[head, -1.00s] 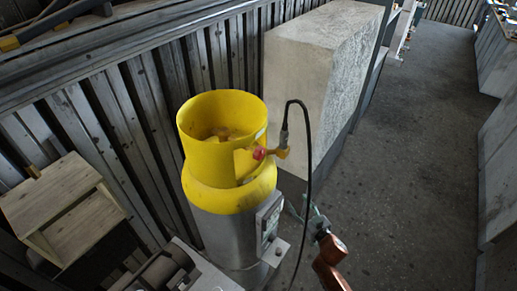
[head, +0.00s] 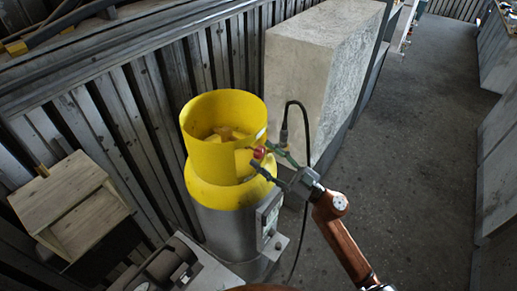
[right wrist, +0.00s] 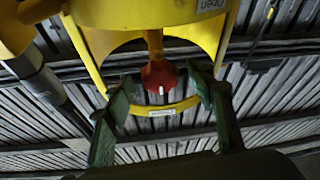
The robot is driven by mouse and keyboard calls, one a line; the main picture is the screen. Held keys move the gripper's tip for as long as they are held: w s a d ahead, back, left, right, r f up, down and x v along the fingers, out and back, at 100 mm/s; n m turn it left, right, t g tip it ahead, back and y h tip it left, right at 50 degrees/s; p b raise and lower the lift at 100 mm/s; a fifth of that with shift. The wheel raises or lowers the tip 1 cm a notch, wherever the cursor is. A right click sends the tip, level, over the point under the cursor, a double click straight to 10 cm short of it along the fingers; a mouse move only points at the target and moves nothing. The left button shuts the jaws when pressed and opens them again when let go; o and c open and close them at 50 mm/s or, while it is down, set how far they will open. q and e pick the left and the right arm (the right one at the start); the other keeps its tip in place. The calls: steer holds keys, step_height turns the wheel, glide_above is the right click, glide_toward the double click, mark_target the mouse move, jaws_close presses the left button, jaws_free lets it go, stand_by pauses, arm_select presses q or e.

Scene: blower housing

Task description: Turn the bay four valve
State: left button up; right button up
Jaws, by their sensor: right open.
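The valve shows as a small red knob (head: 258,153) on the side of a yellow-topped gas cylinder (head: 222,195), in the opening of its collar. In the right wrist view the red knob (right wrist: 160,76) hangs on a yellow stem, with a white mark on it. My right gripper (head: 266,161) is open at the knob. Its two green fingers (right wrist: 162,90) stand on either side of the knob in the wrist view, with gaps visible on both sides, so it is not gripped. My left gripper is not in view.
A large pale block (head: 310,75) stands behind. A wooden crate (head: 65,195) is at the left. The floor (head: 420,150) at the right is clear.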

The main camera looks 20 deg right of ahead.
steer(key=shift+x, duration=1.35)
steer(key=shift+c, duration=0.3)
steer(key=c, duration=1.1)
